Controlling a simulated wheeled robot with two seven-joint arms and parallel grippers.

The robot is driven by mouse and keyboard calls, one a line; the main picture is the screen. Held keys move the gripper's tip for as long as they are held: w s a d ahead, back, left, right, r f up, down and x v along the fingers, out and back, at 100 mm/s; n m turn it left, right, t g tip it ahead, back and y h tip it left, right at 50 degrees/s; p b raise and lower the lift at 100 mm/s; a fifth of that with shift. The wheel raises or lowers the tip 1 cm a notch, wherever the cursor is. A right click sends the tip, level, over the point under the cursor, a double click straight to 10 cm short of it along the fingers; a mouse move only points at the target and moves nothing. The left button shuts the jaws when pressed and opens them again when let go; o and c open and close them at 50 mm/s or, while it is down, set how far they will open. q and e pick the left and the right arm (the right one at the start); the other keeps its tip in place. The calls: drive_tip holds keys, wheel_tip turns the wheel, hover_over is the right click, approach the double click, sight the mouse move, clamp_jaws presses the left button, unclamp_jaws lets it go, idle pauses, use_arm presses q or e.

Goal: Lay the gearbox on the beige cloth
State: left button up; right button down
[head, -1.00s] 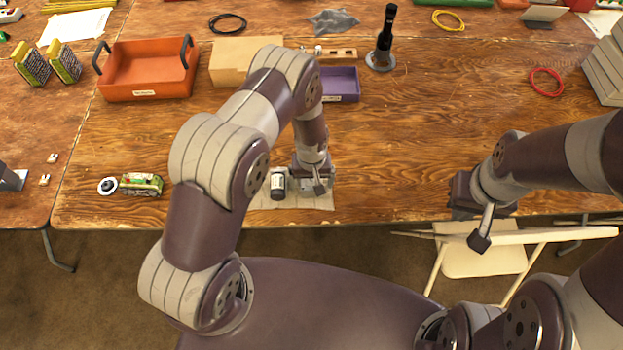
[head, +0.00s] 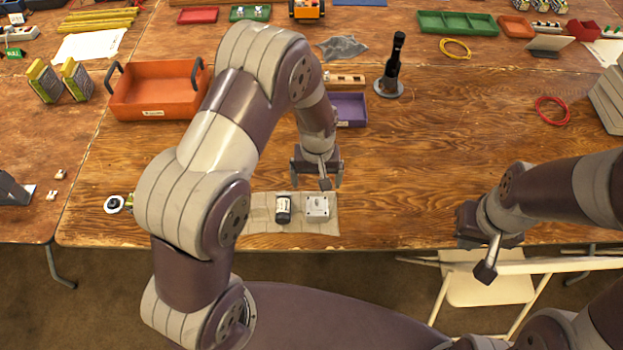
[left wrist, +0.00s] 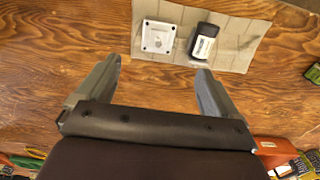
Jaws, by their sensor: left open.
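The gearbox (head: 317,206), a small light-grey squarish block, lies on the beige cloth (head: 262,222) near the table's front edge. It also shows in the left wrist view (left wrist: 158,37), on the cloth (left wrist: 234,55). A black cylinder with a white label (head: 283,208) lies on the cloth beside it, apart from it; it also shows in the left wrist view (left wrist: 203,44). My left gripper (head: 316,184) is open and empty, above and just behind the gearbox. Its two spread fingers show in the left wrist view (left wrist: 152,85). My right gripper (head: 470,242) hangs at the table's front edge, its fingers unclear.
An orange tray (head: 160,108) and a purple bin (head: 350,110) stand behind. A black bottle-shaped tool on a round base (head: 391,70) stands further back. The table right of the cloth is clear.

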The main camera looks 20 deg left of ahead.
use_arm(q)
drive_tip(key=s+a+r+m+t, duration=0.1)
drive_tip(key=s+a+r+m, duration=0.2)
drive_tip(key=s+r, duration=1)
drive_tip(key=a+r, duration=0.1)
drive_tip(key=a, duration=0.1)
drive_tip(key=shift+s+a, duration=0.2)
drive_tip(key=shift+a, duration=0.1)
